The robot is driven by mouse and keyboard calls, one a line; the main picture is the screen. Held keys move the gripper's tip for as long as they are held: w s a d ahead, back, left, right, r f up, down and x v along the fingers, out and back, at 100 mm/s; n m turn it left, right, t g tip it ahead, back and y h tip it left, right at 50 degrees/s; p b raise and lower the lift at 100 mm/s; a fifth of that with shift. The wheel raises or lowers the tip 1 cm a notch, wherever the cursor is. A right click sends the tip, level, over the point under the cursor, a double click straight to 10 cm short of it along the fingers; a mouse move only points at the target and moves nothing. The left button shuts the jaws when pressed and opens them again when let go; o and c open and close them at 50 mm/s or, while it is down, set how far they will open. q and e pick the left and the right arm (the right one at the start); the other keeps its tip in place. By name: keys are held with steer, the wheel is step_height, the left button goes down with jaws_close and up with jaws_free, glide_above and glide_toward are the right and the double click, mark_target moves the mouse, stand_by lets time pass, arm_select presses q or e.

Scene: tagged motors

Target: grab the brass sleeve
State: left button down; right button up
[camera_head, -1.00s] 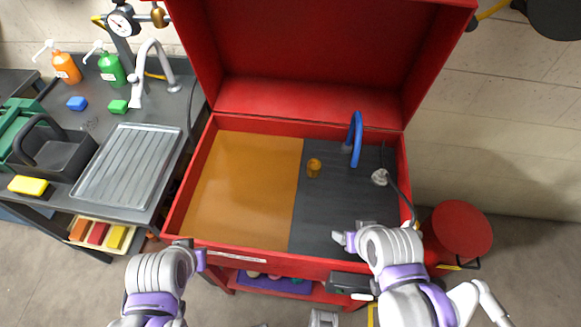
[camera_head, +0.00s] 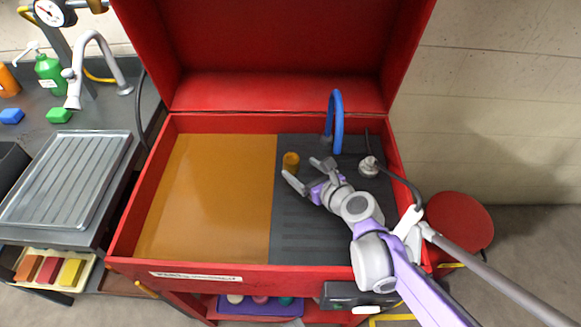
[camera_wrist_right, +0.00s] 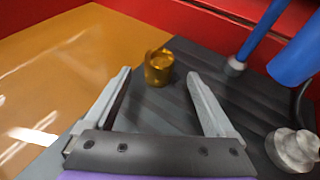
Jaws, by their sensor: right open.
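The brass sleeve (camera_head: 291,162) is a small golden cylinder standing on the dark mat (camera_head: 310,240) inside the red box, near the edge of the orange panel. My right gripper (camera_head: 304,174) is open and empty, just beside the sleeve on its near right side. In the right wrist view the sleeve (camera_wrist_right: 159,67) stands ahead of the open fingers (camera_wrist_right: 160,85), nearer the left finger, with no contact visible. My left gripper is out of view.
A blue curved spout (camera_head: 336,120) rises behind the sleeve. A grey fitting (camera_head: 369,166) with a dark hose is to the right. The orange panel (camera_head: 215,195) on the left is clear. Red walls (camera_head: 137,205) surround the area.

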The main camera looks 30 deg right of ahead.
mark_target(286, 158)
steer(key=b+x, duration=0.2)
steer(key=x, duration=0.7)
steer(key=shift+a, duration=0.1)
jaws_close()
